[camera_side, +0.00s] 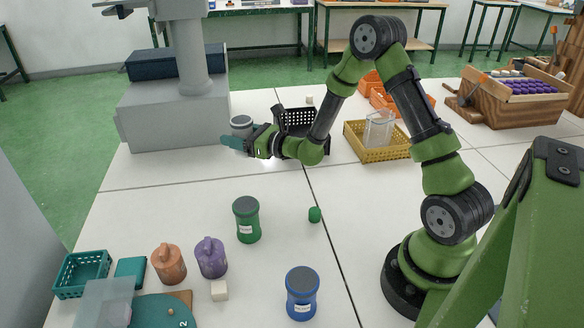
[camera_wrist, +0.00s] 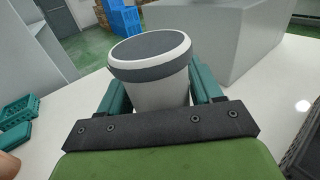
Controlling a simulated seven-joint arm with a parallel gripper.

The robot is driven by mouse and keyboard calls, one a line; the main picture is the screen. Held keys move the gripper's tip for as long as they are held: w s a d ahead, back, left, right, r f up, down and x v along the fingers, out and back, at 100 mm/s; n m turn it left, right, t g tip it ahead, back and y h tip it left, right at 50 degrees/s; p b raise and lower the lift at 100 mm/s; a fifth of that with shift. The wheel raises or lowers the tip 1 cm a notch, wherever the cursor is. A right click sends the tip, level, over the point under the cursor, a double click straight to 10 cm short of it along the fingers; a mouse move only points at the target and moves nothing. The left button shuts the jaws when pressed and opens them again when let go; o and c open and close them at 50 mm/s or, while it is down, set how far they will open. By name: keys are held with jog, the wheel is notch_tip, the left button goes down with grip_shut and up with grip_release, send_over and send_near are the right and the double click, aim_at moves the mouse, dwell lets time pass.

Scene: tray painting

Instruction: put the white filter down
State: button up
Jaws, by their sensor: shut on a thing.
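The white filter (camera_wrist: 160,92) is a white, cup-shaped piece with a dark grey band and a dark grey top, upright between the two teal fingers of my gripper (camera_wrist: 160,84). In the side view the filter (camera_side: 241,121) shows as a small pale and grey cylinder at the tips of my gripper (camera_side: 236,143). My gripper is shut on it and reaches left, level, beside the grey machine's base. The filter seems to be above the white table (camera_side: 330,190); its underside is hidden by the fingers and gripper body.
A grey machine (camera_side: 165,120) with a column stands just behind the filter. A black crate (camera_side: 300,122) and a yellow basket (camera_side: 378,150) stand to the right. Green (camera_side: 246,220), blue (camera_side: 301,294), orange and purple jars stand in front. The mid-left table is clear.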

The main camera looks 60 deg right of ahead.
jog(key=shift+y, duration=0.3)
jog(key=s+d+f, duration=0.1)
jog(key=s, duration=0.1)
jog(key=s+d+f, duration=0.1)
jog(key=s+f, duration=0.1)
jog(key=s, duration=0.1)
jog(key=s+d+f, duration=0.1)
jog(key=s+d, duration=0.1)
jog(key=s, duration=0.1)
jog(key=shift+s+f, duration=0.1)
jog(key=shift+f, duration=2.25)
jog(key=shift+f, duration=0.1)
jog(key=o, duration=1.1)
jog(key=shift+o, duration=0.2)
